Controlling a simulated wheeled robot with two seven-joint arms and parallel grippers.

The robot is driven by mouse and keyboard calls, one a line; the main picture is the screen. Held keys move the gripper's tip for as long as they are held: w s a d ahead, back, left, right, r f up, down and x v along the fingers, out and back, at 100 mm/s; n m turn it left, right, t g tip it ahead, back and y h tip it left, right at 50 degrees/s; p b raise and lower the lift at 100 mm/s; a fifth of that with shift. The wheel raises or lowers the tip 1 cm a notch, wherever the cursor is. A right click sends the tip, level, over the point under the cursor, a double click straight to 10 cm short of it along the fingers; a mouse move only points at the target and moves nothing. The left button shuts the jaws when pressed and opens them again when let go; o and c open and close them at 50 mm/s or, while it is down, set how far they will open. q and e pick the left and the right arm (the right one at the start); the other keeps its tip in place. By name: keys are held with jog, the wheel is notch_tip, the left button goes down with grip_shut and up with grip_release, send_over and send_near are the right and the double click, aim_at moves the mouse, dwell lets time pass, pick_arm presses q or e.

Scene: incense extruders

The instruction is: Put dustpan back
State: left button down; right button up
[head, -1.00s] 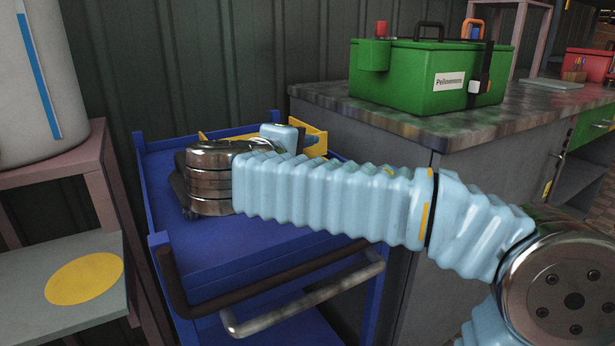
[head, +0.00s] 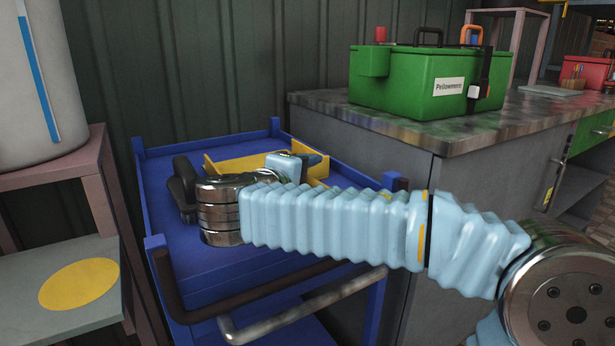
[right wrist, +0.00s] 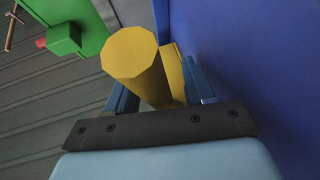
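The yellow dustpan (head: 235,162) shows in the head view at the blue cart's top, partly hidden behind my right wrist. My right gripper (head: 313,158) is at its right part. In the right wrist view, a thick yellow handle (right wrist: 132,55) with a many-sided end lies between the two blue fingers of the right gripper (right wrist: 165,95). The fingers appear closed against the yellow piece from both sides; the fingertips are partly hidden. I cannot tell whether the dustpan touches the cart. My left gripper is not in view.
The blue cart (head: 160,238) has raised corners and a front handle bar. A counter (head: 330,105) on the right bears a green box (head: 405,85). A pinkish shelf (head: 50,170) with a white container (head: 25,90) stands close on the left. A wall is behind.

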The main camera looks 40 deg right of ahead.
jog(key=shift+r, duration=0.2)
jog(key=p+v, duration=0.1)
jog(key=v, duration=1.1)
jog(key=shift+f, duration=0.1)
